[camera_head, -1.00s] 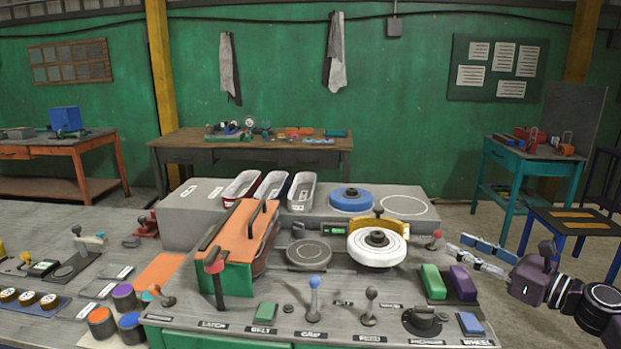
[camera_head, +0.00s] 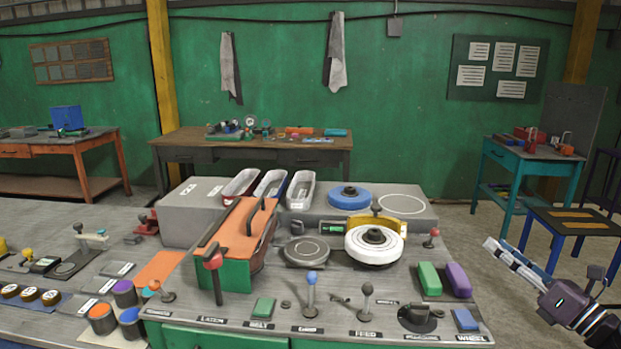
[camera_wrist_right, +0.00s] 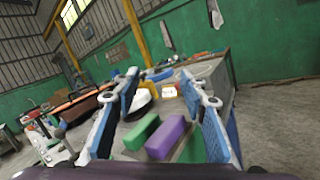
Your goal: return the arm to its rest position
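My right gripper (camera_head: 516,256) is at the right side of the head view, off the right edge of the machine bench. Its fingers point up and to the left and touch nothing. In the right wrist view the two blue-padded fingers (camera_wrist_right: 165,112) stand wide apart with nothing between them; the green block (camera_wrist_right: 142,132) and purple block (camera_wrist_right: 165,138) show beyond, on the bench. My left gripper is not in either view.
The machine bench (camera_head: 395,312) carries a white wheel (camera_head: 374,246), levers, and the green block (camera_head: 430,279) and purple block (camera_head: 458,280) near its right edge. A blue stool (camera_head: 580,222) stands behind my right arm. The floor (camera_head: 470,215) between is clear.

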